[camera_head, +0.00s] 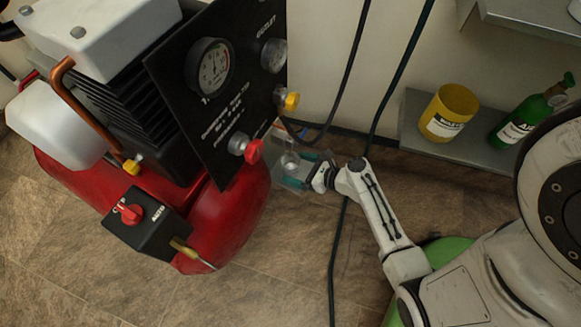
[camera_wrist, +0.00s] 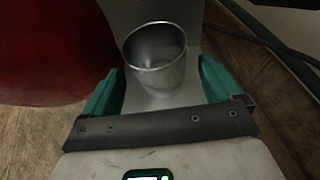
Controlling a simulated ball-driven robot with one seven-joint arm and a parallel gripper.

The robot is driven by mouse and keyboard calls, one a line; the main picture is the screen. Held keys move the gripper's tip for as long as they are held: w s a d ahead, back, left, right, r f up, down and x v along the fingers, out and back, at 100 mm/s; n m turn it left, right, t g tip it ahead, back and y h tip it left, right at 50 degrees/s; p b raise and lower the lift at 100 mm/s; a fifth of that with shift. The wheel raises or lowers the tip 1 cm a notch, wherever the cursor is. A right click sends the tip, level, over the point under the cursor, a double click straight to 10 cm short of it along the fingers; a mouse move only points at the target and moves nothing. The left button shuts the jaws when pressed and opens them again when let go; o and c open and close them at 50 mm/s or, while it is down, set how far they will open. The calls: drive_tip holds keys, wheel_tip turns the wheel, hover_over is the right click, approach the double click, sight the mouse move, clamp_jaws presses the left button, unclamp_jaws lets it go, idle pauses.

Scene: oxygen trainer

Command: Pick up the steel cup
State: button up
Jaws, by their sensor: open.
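The steel cup (camera_wrist: 155,65) stands upright on a pale grey surface (camera_wrist: 150,101) in the wrist view. It shows small in the head view (camera_head: 290,160), beside the red tank and partly hidden. My gripper (camera_wrist: 158,85) is open, with one teal finger on each side of the space in front of the cup. The cup lies between and just beyond the fingertips, with nothing held. In the head view my gripper (camera_head: 293,180) reaches low toward the cup, and its fingers are small there.
A red compressor tank (camera_head: 225,220) stands close on the left, also filling the upper left of the wrist view (camera_wrist: 50,50). Black cables (camera_head: 337,250) hang and run over the floor on the right. A grey shelf (camera_head: 425,128) holds a yellow tin (camera_head: 450,105) and a green bottle (camera_head: 525,118).

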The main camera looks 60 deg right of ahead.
sight(291, 166)
drive_tip(key=shift+b+x, duration=0.45)
drive_tip(key=shift+x, duration=1.1)
drive_tip(key=shift+r, duration=0.1)
drive_tip(key=c, duration=1.2)
drive_tip(key=shift+r, duration=0.15)
